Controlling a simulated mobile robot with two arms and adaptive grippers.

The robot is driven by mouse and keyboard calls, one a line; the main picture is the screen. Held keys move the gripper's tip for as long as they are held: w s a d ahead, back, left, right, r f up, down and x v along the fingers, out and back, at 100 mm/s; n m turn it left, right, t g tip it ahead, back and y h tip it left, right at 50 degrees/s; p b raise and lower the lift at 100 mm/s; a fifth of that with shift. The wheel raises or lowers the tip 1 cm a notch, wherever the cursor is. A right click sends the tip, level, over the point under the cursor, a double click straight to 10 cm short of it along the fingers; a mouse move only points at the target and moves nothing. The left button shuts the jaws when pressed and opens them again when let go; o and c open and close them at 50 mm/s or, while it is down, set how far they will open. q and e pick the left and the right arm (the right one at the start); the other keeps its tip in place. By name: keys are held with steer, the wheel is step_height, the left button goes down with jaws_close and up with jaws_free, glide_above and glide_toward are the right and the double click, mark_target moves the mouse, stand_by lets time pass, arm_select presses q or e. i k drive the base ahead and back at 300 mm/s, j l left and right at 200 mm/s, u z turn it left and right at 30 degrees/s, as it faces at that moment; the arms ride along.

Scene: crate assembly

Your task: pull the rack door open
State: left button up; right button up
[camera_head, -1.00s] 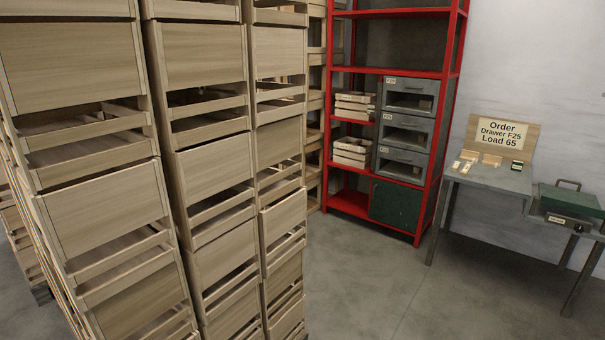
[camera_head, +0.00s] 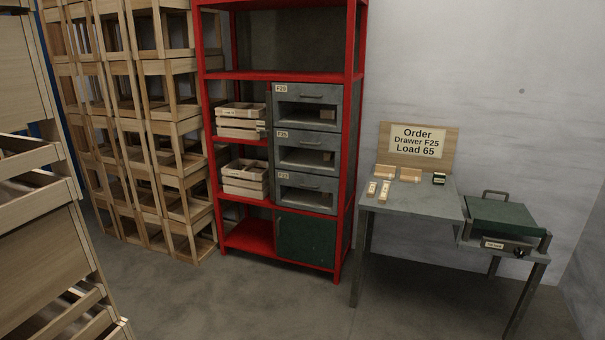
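The red rack (camera_head: 356,120) stands against the back wall. Its door appears to be the dark green panel (camera_head: 306,240) at the bottom right of the rack, below the grey drawers. The panel looks shut, flush with the rack front. Above it, three grey drawers (camera_head: 308,122) are stacked, with labels at their upper left. Neither of my grippers is in view.
Tall wooden crate stacks stand at the near left (camera_head: 40,230) and the back left (camera_head: 130,130). A grey table (camera_head: 410,197) with an order sign (camera_head: 417,142) and a green-lidded device (camera_head: 505,215) stand right. Small crates (camera_head: 242,130) sit on the rack. Floor before the rack is clear.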

mark_target(309, 239)
steer(key=i, duration=1.85)
